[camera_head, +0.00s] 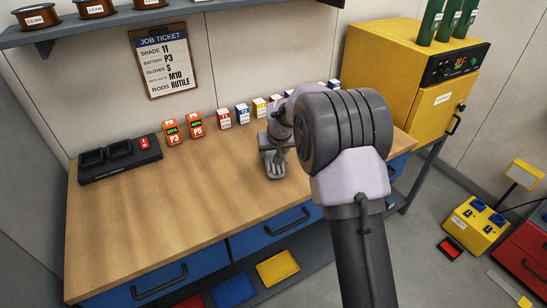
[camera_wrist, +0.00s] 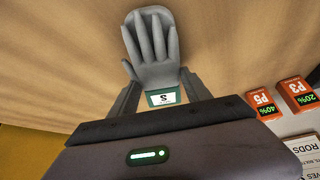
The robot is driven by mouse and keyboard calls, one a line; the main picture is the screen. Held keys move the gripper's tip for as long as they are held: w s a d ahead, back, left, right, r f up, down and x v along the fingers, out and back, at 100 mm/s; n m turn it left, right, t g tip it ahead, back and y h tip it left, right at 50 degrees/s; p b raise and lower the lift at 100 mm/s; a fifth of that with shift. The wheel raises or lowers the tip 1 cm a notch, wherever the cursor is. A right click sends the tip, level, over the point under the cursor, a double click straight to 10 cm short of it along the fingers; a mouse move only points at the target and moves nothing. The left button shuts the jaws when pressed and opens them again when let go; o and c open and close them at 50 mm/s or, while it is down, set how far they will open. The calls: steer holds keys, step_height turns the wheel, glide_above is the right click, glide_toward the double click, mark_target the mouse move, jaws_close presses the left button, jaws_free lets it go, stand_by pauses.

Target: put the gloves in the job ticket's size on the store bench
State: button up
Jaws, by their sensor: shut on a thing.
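The job ticket (camera_head: 161,62) hangs on the back wall on a brown clipboard, and its gloves line appears to read S. Grey gloves (camera_head: 273,164) are over the wooden bench top (camera_head: 160,215), left of my arm. In the wrist view the gloves (camera_wrist: 152,40) have their fingers pointing away from me, and their green cuff carries a white label with an upside-down S. My gripper (camera_wrist: 160,79) is shut on the gloves at the cuff, one finger on each side. The gloves are very close to the bench top; I cannot tell if they touch it.
Battery packs (camera_head: 195,125) marked P3 and P5 and a black charger (camera_head: 120,158) stand at the bench's back left. A row of small boxes (camera_head: 242,112) runs along the back, partly behind my arm. A yellow oven (camera_head: 400,65) stands right. The bench's left and front are clear.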

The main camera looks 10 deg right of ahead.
steer(key=shift+f, duration=0.8)
steer(key=shift+r, duration=0.2)
steer(key=shift+f, duration=0.1)
steer(key=o, duration=1.7)
steer(key=shift+c, duration=0.2)
